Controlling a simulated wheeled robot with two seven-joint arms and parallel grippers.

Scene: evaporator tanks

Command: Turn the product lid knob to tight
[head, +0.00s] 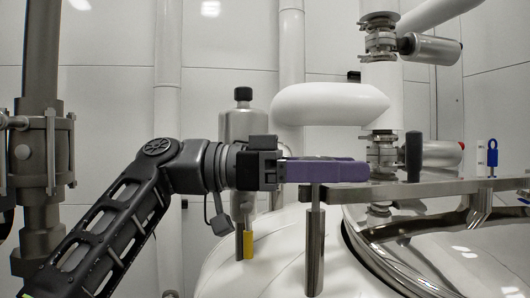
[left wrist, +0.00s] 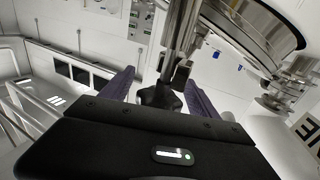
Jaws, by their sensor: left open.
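My left gripper (head: 362,172) reaches in from the left in the head view, its purple fingers level beside the steel bracket above the white tank. In the left wrist view its two fingers (left wrist: 160,82) stand apart. A black lobed knob (left wrist: 160,97) shows between them, with clear space on both sides, at the foot of a steel post (left wrist: 183,28). Whether either finger touches it cannot be told. In the head view I cannot make the knob out; the fingers may hide it. The knob's setting is not readable. My right gripper is in neither view.
A steel post (head: 315,245) stands on the white tank (head: 275,250) below the fingers. A black upright handle (head: 413,156) rises from the bracket (head: 440,187) to the right. Pipework with valves (head: 382,150) stands behind. A grey cylinder (head: 242,124) stands behind the wrist.

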